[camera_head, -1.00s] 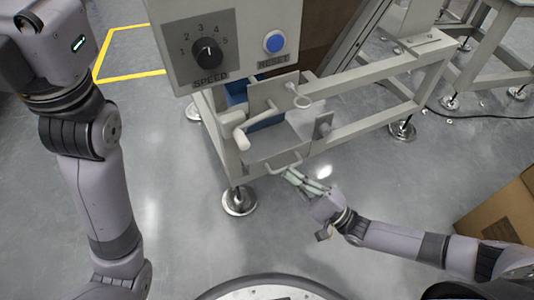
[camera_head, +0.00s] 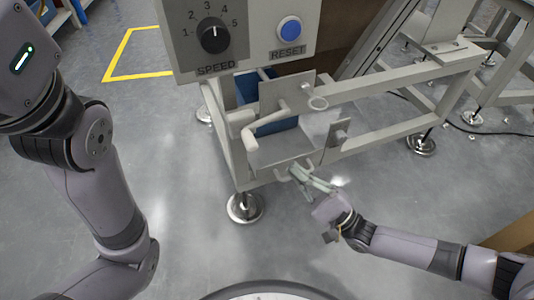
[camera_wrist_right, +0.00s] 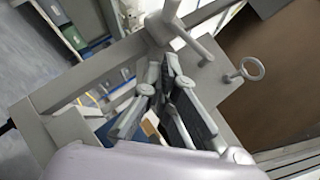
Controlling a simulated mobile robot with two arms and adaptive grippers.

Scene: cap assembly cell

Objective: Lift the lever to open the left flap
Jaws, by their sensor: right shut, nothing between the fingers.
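A pale lever with a rounded handle (camera_head: 241,119) sits on the front of the machine frame, left of an upright grey plate (camera_head: 278,94). The lever (camera_wrist_right: 168,22) also shows at the top of the right wrist view. I cannot tell for certain which plate is the left flap.
A control box with a speed knob (camera_head: 214,36) and a blue reset button (camera_head: 290,29) hangs above the lever. A blue bin (camera_head: 276,124) is behind. A frame foot (camera_head: 244,207) stands on open floor.

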